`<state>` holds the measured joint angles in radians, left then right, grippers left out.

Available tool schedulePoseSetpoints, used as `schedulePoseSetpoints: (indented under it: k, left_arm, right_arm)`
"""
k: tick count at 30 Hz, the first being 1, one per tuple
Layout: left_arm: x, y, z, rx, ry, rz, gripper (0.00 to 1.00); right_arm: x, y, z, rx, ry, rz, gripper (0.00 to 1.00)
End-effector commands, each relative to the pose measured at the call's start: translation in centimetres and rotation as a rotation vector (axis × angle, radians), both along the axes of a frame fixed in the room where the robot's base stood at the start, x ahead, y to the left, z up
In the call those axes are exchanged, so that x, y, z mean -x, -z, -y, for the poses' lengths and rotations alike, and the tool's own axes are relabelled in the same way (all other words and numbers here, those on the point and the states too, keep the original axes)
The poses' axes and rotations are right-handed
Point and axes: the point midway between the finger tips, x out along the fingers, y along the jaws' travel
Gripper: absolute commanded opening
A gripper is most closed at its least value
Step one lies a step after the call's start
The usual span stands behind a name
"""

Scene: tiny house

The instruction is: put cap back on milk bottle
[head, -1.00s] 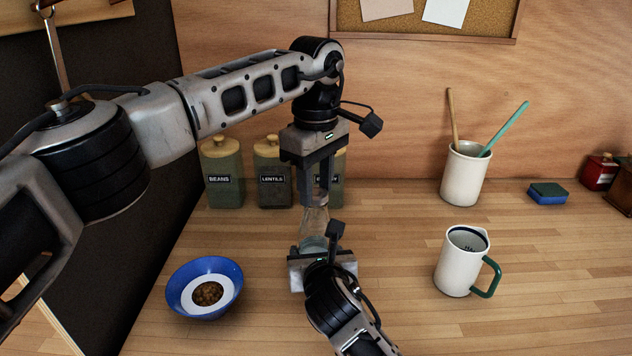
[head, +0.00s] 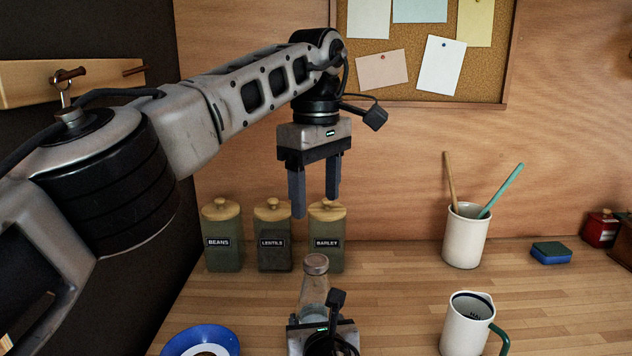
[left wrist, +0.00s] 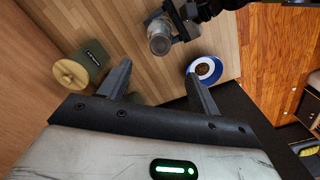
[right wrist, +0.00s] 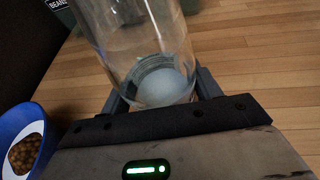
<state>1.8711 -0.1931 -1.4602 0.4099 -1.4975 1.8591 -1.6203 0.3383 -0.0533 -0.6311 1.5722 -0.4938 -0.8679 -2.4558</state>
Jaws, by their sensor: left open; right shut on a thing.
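In the right wrist view the bottle's lower part (right wrist: 150,60) shows a little white at the bottom. My right gripper (right wrist: 160,95) is shut on the bottle low down. My left gripper (head: 314,205) is open and empty above the bottle, fingers pointing down. How tightly the cap sits cannot be told.
Canisters marked beans (head: 222,238), lentils (head: 272,238) and barley (head: 327,225) stand behind the bottle. A blue bowl (head: 205,335) is at front left. Counter between bottle and mug is clear.

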Motion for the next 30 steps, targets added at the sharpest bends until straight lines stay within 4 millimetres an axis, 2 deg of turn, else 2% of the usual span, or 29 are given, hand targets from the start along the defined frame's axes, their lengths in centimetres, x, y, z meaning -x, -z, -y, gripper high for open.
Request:
schedulePoseSetpoints:
  k: [6, 17, 18, 20, 21, 30]
  left_arm:
    - [0.0, -1.3, 0.0, -0.001, -0.001, -0.001, 0.63]
    - [0.1, -1.6, 0.0, -0.001, 0.0, -0.002, 0.63]
    - [0.1, -1.6, 0.0, -0.001, 0.0, -0.002, 0.63]
    - [0.1, -1.5, 0.0, -0.001, 0.0, -0.002, 0.63]
    - [0.1, -1.5, -0.1, -0.001, 0.0, -0.001, 0.63]
    - [0.1, -1.6, -0.1, -0.001, 0.0, -0.001, 0.63]
  right_arm:
    - [0.0, 0.0, 0.0, -0.001, 0.0, -0.001, 0.0]
    - [0.0, 0.0, 0.0, -0.001, 0.0, -0.001, 0.0]
    - [0.0, 0.0, 0.0, -0.001, 0.0, -0.001, 0.68]
    - [0.0, 0.0, 0.0, -0.001, 0.0, -0.001, 0.85]
    - [0.0, 0.0, 0.0, 0.0, 0.0, -0.001, 0.88]
    - [0.2, -0.1, 0.0, 0.0, 0.0, 0.0, 0.88]
